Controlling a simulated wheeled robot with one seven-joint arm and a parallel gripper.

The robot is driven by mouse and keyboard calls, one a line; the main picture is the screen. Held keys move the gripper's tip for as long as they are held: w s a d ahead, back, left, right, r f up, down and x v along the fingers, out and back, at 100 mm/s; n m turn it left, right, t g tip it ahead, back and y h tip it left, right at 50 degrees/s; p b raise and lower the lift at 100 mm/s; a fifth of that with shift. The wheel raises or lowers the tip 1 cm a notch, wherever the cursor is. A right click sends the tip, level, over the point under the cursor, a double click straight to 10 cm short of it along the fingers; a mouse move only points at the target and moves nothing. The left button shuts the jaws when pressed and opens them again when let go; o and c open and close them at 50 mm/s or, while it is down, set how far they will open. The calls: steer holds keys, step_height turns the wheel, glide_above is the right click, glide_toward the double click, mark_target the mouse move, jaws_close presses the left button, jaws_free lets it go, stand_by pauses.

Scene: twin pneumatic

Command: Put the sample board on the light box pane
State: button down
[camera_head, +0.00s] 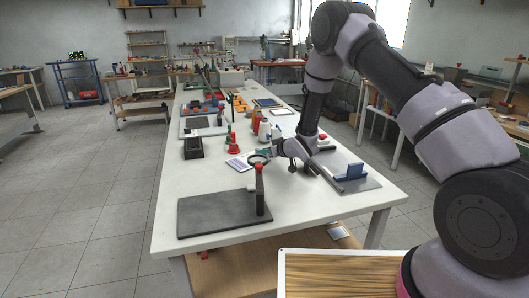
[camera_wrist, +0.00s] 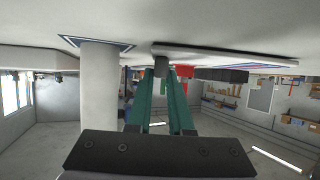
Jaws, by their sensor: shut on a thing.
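My gripper (camera_head: 262,153) is low over the white table, reaching left beside a dark ring (camera_head: 257,160) near a red-topped post. In the wrist view its two teal fingers (camera_wrist: 160,78) are close together, with a small dark grey piece (camera_wrist: 160,62) at their tips. What this piece belongs to is unclear. A blue upright piece (camera_head: 351,172), possibly the sample board, stands on a grey plate (camera_head: 369,184) to the right of my gripper. A flat white panel with purple marks (camera_head: 239,163) lies left of the ring; I cannot tell whether it is the light box pane.
A dark board (camera_head: 215,214) bears the red-topped post (camera_head: 260,190) at the near end. A red device (camera_head: 233,146), a black box (camera_head: 193,147) and a white bottle (camera_head: 265,130) stand beyond. A white cylinder (camera_wrist: 99,90) is close in the wrist view.

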steer(key=shift+f, duration=0.1)
steer(key=c, duration=0.8)
jaws_free()
